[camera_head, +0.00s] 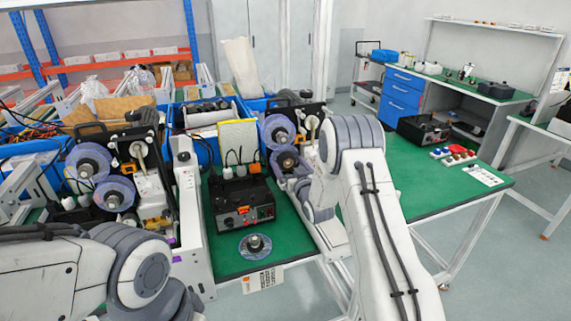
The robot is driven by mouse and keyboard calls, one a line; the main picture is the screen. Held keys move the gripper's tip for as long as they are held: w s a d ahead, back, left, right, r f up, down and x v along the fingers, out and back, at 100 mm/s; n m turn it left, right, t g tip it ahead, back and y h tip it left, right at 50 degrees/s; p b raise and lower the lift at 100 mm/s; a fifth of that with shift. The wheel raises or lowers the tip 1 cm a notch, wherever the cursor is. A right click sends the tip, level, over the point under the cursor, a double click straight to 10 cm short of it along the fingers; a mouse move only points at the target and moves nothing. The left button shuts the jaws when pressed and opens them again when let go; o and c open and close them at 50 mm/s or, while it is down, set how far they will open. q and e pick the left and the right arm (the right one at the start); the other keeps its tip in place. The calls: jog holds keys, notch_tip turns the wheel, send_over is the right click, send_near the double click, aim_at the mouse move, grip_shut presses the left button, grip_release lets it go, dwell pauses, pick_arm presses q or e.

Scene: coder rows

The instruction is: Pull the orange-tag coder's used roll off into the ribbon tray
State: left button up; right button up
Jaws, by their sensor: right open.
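A coder (308,112) stands at the centre, with an upper purple-clear roll (268,128) and a darker, brownish lower roll (286,160). A tag with an orange patch (263,280) hangs at the front table edge before it. My right gripper (290,170) is open at the lower roll; the arm hides part of it, and I cannot tell whether it touches. Another purple-clear roll (254,246) with a dark core lies flat on the green table. I cannot pick out the ribbon tray for certain. My left arm shows at lower left; its gripper is out of view.
A second coder (145,150) with two rolls stands at left, beside a white rail (188,215). A black box (243,203) sits between the coders. Blue bins (205,112) stand behind. The green table (430,185) has clear room at right.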

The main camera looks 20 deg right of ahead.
jog(key=c, duration=1.2)
jog(key=shift+s+d, duration=0.1)
jog(key=shift+s, duration=2.65)
jog(key=shift+s+b, duration=0.45)
jog(key=shift+s, duration=1.1)
